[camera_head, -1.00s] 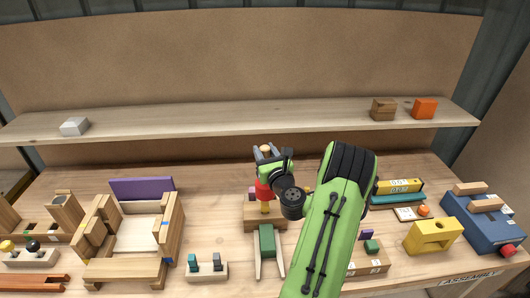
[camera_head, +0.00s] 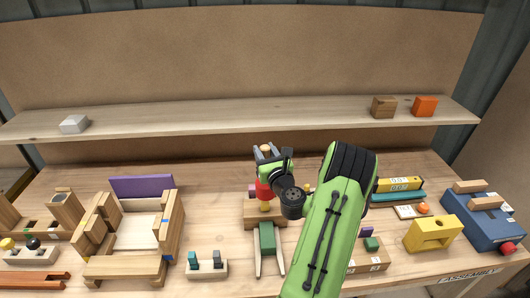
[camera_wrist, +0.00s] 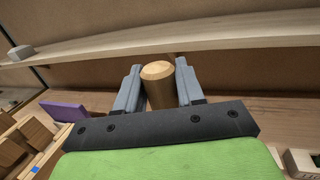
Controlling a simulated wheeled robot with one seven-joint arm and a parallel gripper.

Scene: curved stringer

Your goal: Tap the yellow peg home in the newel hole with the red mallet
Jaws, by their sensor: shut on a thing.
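My gripper (camera_head: 266,153) is shut on the wooden handle of the red mallet (camera_head: 263,190). In the wrist view the round handle end (camera_wrist: 158,72) stands up between the two grey fingers (camera_wrist: 157,80). The red mallet head hangs below the gripper, partly hidden by my wrist. The yellow peg (camera_head: 265,207) shows right under the head, upright on a wooden block (camera_head: 252,222). I cannot tell whether head and peg touch. The newel hole is hidden, so the peg's depth in it cannot be seen.
A green block on pale legs (camera_head: 267,238) stands just in front. A holder with teal pieces (camera_head: 206,264) is front left, and a wooden frame assembly (camera_head: 170,225) is further left. A yellow block (camera_head: 432,233) and blue box (camera_head: 485,222) are right. A shelf (camera_head: 240,113) runs behind.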

